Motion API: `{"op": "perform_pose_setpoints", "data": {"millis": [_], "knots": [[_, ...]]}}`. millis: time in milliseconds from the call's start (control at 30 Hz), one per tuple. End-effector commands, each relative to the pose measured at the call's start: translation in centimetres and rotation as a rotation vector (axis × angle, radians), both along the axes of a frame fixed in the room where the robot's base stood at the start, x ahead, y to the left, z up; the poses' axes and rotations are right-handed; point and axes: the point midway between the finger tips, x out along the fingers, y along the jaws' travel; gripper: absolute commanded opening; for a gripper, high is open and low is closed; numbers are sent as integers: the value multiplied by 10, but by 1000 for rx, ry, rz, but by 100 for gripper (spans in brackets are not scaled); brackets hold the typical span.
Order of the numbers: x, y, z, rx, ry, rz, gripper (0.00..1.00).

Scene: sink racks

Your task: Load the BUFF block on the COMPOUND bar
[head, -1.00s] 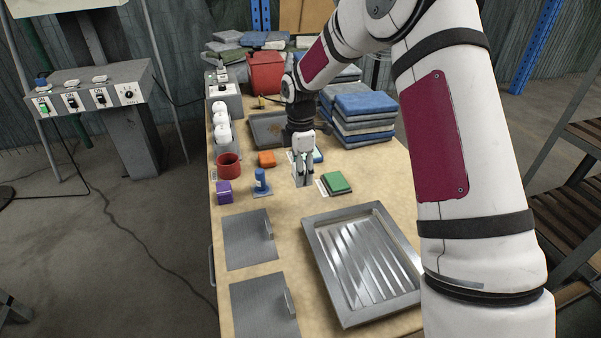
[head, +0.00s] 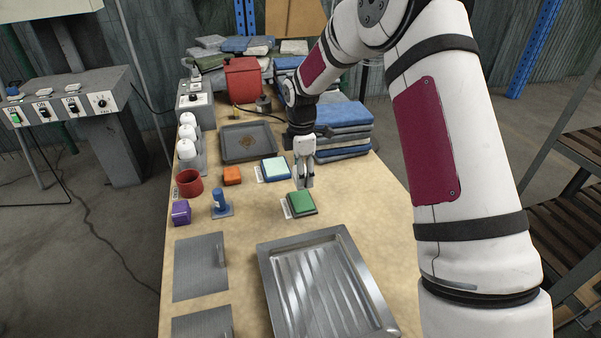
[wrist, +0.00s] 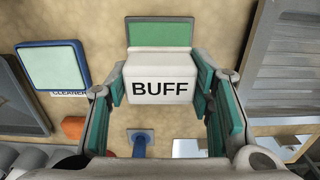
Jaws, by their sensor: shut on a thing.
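My gripper (head: 303,182) is shut on a pale block lettered BUFF (wrist: 160,90), with a green-lined finger on each side of it. The block is upright and seems to hang above the table. In the head view, a green-topped bar (head: 301,202) lies in front of my gripper. A green top (wrist: 160,33) shows just beyond the block in the wrist view, and the block hides part of it. I cannot read this bar's label. A light-blue bar (head: 275,167) is to the left; its label in the wrist view (wrist: 69,93) reads CLEANER.
A metal tray (head: 262,262) lies at the front. Folded cloths (head: 345,132) stack behind my gripper. An orange block (head: 232,175), blue-handled piece (head: 219,203), purple block (head: 181,213) and red cup (head: 189,183) stand left. A dark tray (head: 232,146) lies farther back.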

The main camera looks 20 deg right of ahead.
Motion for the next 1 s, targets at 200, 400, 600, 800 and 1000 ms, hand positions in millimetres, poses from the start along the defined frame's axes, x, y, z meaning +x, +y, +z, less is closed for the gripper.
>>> {"op": "perform_pose_setpoints", "data": {"millis": [200,400,600,800,1000], "knots": [[0,0,-10,0,0,1,26],[0,1,-29,0,2,1,26],[1,1,-48,0,1,1,26],[0,1,-59,0,0,1,26],[0,0,-60,0,0,0,26]]}}
